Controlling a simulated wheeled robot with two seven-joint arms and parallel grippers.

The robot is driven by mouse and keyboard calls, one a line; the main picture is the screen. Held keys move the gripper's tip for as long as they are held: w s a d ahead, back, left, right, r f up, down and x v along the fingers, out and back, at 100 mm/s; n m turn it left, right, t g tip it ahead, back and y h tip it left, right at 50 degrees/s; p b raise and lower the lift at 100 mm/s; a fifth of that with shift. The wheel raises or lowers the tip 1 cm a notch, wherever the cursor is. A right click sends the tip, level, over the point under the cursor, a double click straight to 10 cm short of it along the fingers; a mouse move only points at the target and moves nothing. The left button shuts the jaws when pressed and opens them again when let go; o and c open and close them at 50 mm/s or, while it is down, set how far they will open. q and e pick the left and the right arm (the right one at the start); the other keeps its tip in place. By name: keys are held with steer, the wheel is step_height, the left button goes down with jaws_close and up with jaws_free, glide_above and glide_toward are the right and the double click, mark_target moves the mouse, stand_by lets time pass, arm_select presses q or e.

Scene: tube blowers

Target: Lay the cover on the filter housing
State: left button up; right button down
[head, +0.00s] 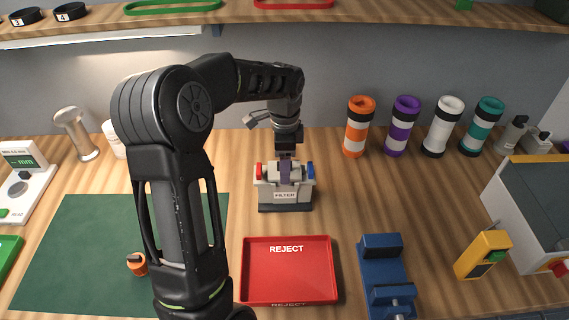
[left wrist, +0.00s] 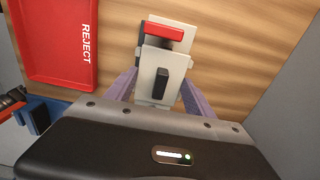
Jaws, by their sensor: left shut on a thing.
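The filter housing (head: 285,196) stands on the bench, a grey box labelled FILTER with a red clip on its left and a blue clip on its right. My left gripper (head: 286,168) points down directly over it. In the left wrist view, a pale grey cover (left wrist: 158,62) with a black handle lies between the purple fingers of my left gripper (left wrist: 160,92), which is shut on it. The housing's red clip (left wrist: 165,32) shows beyond it. I cannot tell whether the cover touches the housing. My right gripper is not in view.
A red reject tray (head: 288,268) lies in front of the housing, with a blue vice-like fixture (head: 382,270) to its right. A green mat (head: 75,245) is at left. Several banded tubes (head: 397,125) stand back right. A shelf (head: 350,12) runs above.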

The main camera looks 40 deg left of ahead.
arm_select(q)
steer(key=shift+f, duration=0.3)
steer(key=o, duration=1.4)
steer(key=shift+o, duration=0.2)
steer(key=shift+r, duration=0.15)
step_height(320, 180, up, 12)
steer(key=shift+r+p, duration=0.2)
steer(key=shift+p, duration=0.2)
